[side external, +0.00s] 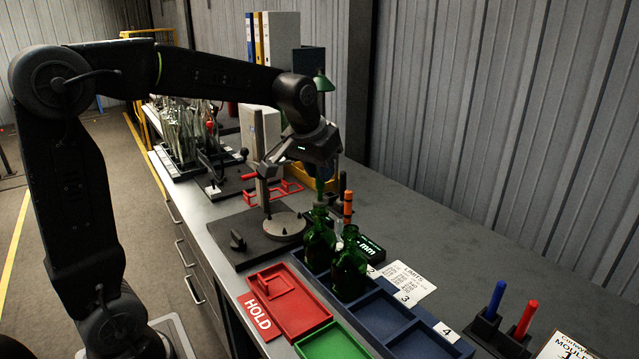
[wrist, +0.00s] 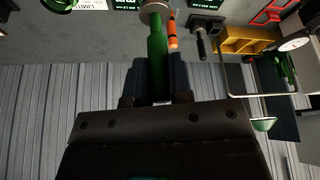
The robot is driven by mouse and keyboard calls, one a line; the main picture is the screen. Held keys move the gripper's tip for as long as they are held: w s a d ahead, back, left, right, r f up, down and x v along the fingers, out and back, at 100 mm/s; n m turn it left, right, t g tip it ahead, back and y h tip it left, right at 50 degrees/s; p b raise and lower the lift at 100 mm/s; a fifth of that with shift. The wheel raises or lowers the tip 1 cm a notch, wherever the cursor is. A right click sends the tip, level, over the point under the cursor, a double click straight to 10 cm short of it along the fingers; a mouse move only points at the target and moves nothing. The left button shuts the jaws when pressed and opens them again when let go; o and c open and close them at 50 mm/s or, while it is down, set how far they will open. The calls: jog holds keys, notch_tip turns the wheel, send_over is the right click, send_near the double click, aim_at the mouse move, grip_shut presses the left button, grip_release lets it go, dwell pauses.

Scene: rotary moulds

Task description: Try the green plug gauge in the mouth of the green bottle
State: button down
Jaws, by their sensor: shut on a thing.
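My gripper (side external: 322,168) is shut on the green plug gauge (side external: 320,186), which points down and looks about upright. The gauge also shows in the wrist view (wrist: 157,48) between the fingers, with a pale round part at its far end. Two green bottles stand upright in the blue tray: a rear one (side external: 319,243) and a front one (side external: 349,268). The gauge's lower end is at or just over the rear bottle's mouth in the side view. I cannot tell whether it is inside the mouth or only above it.
An orange plug gauge (side external: 348,205) stands close to the right of my gripper. The blue tray (side external: 418,343) has empty compartments in front. A red HOLD tray (side external: 300,312), a dial stand base (side external: 283,228) and a holder with blue and red gauges (side external: 497,333) are nearby.

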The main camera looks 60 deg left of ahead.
jog(key=shift+s+f, duration=0.1)
jog(key=shift+f, duration=0.05)
jog(key=shift+r, duration=2.85)
